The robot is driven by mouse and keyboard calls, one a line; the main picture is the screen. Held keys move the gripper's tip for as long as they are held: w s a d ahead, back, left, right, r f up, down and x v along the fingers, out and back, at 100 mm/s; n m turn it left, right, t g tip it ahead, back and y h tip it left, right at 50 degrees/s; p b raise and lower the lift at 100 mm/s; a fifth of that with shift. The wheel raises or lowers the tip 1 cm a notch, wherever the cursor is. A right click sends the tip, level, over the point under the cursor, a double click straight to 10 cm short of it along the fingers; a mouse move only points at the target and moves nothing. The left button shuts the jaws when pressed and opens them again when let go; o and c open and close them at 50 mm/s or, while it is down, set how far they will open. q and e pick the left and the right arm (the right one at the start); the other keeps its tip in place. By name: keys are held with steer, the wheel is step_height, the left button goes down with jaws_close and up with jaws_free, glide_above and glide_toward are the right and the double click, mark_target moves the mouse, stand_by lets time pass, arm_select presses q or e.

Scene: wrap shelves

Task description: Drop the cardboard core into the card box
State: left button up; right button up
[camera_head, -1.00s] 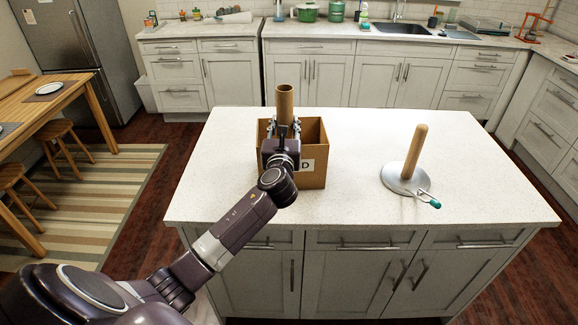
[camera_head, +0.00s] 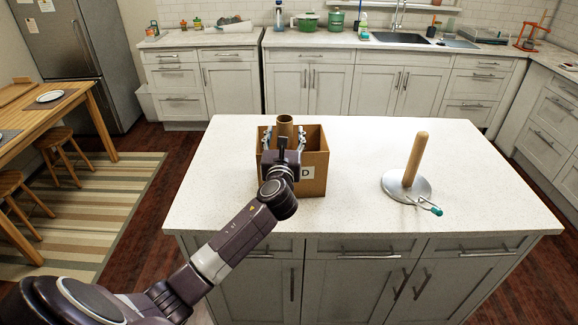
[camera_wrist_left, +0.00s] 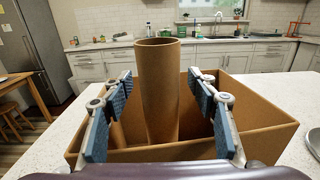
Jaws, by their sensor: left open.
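The cardboard core (camera_head: 285,124) is a brown tube standing roughly upright inside the card box (camera_head: 316,171). Its top sticks up above the box rim. In the left wrist view the core (camera_wrist_left: 158,85) stands between the spread fingers, with a gap on each side, and its lower end is hidden behind the near wall of the box (camera_wrist_left: 255,128). My left gripper (camera_head: 283,140) is open over the box, with its fingers apart around the core; it also shows in the left wrist view (camera_wrist_left: 160,115). My right gripper is not in view.
A wooden post on a round metal base (camera_head: 406,186) stands to the right on the white island (camera_head: 350,225). A small teal-tipped item (camera_head: 432,209) lies at its base. The island top between box and post is clear.

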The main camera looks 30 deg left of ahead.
arm_select(q)
steer(key=v, duration=1.1)
steer(key=shift+s, duration=0.25)
steer(key=shift+d, duration=0.15)
